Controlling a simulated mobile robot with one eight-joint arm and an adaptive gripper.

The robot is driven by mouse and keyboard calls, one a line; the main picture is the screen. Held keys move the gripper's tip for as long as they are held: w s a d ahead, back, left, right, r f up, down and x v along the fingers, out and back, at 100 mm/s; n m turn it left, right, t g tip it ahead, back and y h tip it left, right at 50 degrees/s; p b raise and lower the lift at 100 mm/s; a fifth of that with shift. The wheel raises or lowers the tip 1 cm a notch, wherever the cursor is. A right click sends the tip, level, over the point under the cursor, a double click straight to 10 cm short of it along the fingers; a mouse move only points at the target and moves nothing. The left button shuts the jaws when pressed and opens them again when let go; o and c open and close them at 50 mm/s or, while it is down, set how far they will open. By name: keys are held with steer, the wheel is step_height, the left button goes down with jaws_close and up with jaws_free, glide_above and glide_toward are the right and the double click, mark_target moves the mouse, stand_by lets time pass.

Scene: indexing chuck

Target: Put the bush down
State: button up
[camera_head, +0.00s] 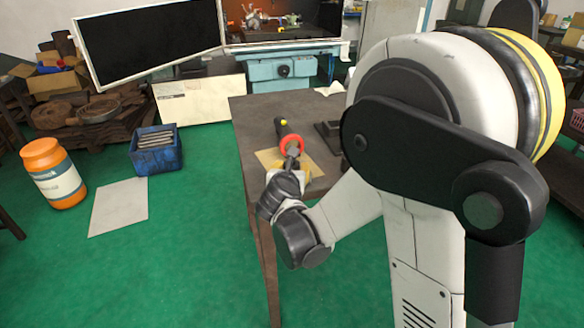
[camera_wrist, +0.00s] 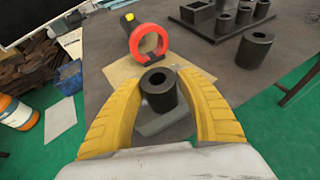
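The bush (camera_wrist: 158,90), a short dark grey hollow cylinder, sits between the yellow fingers of my gripper (camera_wrist: 160,78) in the wrist view. Both fingers appear to touch its sides, and its open end faces the camera. Just beyond it is a red ring (camera_wrist: 149,41) on a dark body with a yellow knob; this also shows in the head view (camera_head: 291,142). A tan sheet (camera_wrist: 120,72) lies under them on the table. In the head view my gripper (camera_head: 293,165) is over the near left part of the table, and the bush is hard to make out there.
The dark table (camera_head: 250,112) carries a holder with several dark hollow parts (camera_wrist: 225,14) at the back right, and a single loose hollow cylinder (camera_wrist: 255,50) near it. A blue crate (camera_head: 157,150) and an orange drum (camera_head: 53,173) stand on the green floor to the left.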

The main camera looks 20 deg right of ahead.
steer(key=shift+s+a+r, duration=0.1)
steer(key=shift+s+r, duration=0.15)
steer(key=shift+r, duration=0.05)
steer(key=p+v, duration=0.5)
steer(key=v, duration=0.6)
step_height(320, 180, up, 15)
steer(key=w+a+n+t+y, duration=0.25)
steer(key=n+t, duration=0.25)
steer(key=n, duration=0.6)
steer(key=s+a+r+n+y, duration=0.3)
steer(key=s+a+n+y, duration=0.3)
steer(key=n, duration=0.8)
steer(key=s+d+f+n+g+h, duration=0.3)
steer(key=s+d+f+n+g, duration=0.7)
steer(key=s+d+f+n, duration=0.2)
steer(key=s+f+n, duration=0.2)
steer(key=s+n, duration=0.1)
steer(key=s, duration=0.1)
steer(key=shift+s+d+g, duration=0.2)
steer(key=shift+d+g, duration=0.1)
steer(key=shift+d, duration=0.05)
